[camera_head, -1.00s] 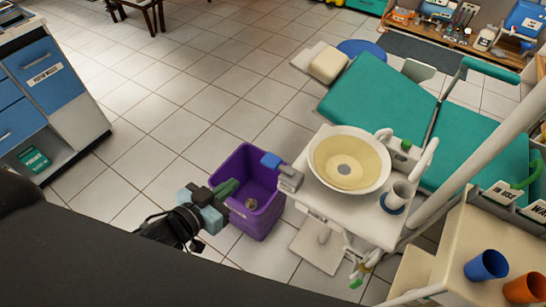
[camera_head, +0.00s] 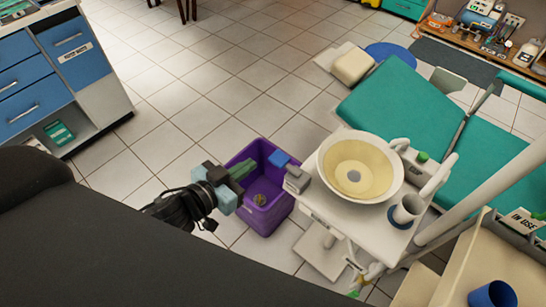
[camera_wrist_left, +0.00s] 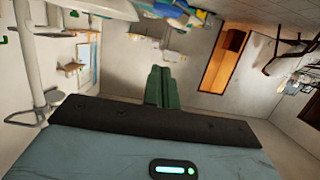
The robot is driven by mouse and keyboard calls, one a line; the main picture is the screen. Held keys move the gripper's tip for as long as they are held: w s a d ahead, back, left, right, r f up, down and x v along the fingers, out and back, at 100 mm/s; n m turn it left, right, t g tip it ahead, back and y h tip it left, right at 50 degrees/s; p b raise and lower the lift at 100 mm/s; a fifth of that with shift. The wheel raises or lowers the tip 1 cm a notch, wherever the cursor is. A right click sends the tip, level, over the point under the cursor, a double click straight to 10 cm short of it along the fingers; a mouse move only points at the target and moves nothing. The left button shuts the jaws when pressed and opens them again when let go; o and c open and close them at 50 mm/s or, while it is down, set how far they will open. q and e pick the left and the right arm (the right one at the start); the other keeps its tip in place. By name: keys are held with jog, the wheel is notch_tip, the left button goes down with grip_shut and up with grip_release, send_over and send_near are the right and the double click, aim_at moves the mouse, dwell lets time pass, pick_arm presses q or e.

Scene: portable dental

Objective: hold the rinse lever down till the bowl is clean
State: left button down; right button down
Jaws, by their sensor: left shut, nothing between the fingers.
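The spittoon bowl (camera_head: 325,160) is white-rimmed with a yellowish inside and a dark drain in the middle. It sits on a white stand. The rinse lever appears to be the blue paddle (camera_head: 279,157) on a grey block at the stand's left edge, sticking out over the purple bin. My left gripper (camera_head: 247,168) has green fingers, shut and empty, just left of the blue paddle with a small gap between them. The fingers also show closed together in the left wrist view (camera_wrist_left: 158,87); I cannot make out the lever there. My right gripper is not in view.
A purple bin (camera_head: 265,219) stands on the floor below my left gripper. A cup (camera_head: 407,208) stands right of the bowl. A green dental chair (camera_head: 385,105) lies behind the stand. Blue drawers (camera_head: 70,50) are at far left. Tiled floor between is clear.

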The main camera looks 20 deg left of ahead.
pick_arm(q)
send_over(271, 162)
notch_tip(271, 162, down, 2)
jog(key=f, duration=0.3)
jog(key=shift+s+d, duration=0.3)
jog(key=shift+d, duration=0.1)
jog(key=shift+f+b, duration=0.3)
jog(key=shift+f, duration=0.45)
jog(key=shift+w+a+f+n+h, duration=0.1)
jog(key=shift+a+f+n+h, duration=0.1)
jog(key=shift+f+n, duration=0.3)
jog(key=shift+a+f+n+h, duration=0.15)
jog(key=shift+f+n+h, duration=0.1)
jog(key=shift+n, duration=0.35)
jog(key=shift+a+f, duration=0.1)
jog(key=shift+f, duration=0.35)
